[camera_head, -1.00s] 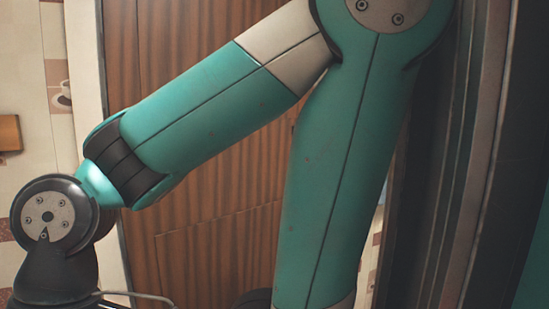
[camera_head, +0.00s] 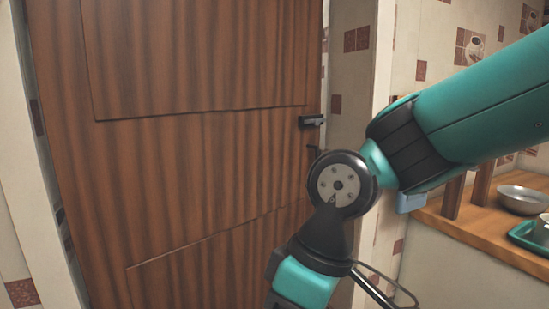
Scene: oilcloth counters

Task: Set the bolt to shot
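A brown wooden door (camera_head: 200,160) with grooved panels fills the left and middle of the head view. A small black fitting (camera_head: 312,121), which looks like the bolt, sits at the door's right edge, just above my wrist joint. It is too small to tell whether it is shot or drawn back. A small dark piece shows just below it, partly behind my wrist. My arm reaches in from the right and bends down in front of the door's right edge. My gripper is below the picture's edge and does not show.
A strip of tiled wall and a pale post (camera_head: 383,70) stand right of the door. Further right is a wooden counter (camera_head: 470,240) with a metal bowl (camera_head: 522,198), a teal tray (camera_head: 525,235) and a light blue object (camera_head: 410,202) by its edge.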

